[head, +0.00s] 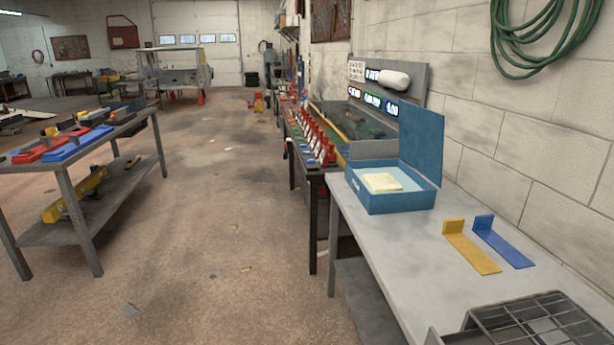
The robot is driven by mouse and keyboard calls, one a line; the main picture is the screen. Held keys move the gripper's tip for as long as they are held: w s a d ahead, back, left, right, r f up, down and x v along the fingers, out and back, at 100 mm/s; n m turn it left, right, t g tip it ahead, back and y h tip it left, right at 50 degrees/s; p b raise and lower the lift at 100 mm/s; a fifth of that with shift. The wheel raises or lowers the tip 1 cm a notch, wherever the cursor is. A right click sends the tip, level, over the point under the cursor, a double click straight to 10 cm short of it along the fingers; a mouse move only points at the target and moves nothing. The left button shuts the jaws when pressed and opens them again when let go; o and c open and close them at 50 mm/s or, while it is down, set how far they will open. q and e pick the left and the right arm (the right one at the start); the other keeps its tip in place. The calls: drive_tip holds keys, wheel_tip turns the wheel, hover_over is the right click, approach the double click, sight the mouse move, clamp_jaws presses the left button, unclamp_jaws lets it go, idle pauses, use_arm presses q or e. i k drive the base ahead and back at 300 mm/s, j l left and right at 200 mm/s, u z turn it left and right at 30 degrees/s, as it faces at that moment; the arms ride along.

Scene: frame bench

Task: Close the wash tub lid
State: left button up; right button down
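The wash tub (394,201) is a blue rectangular box near the far end of the grey bench on the right. Its blue lid (421,142) stands open, roughly upright, hinged along the tub's right side by the wall. A pale cream block or pad (381,183) shows inside the tub, with a light blue surface around it. Neither of my grippers is in the head view.
The grey bench (390,265) carries a yellow bracket (472,252), a blue bracket (503,247) and a dark metal grid tray (535,325). Another bench with red parts (318,140) stands beyond. Open concrete floor (210,215) lies left of the bench, before a metal cart (85,150).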

sight(421, 129)
drive_tip(key=i+j+u, duration=0.1)
drive_tip(key=i+u, duration=0.15)
drive_tip(key=i, duration=1.45)
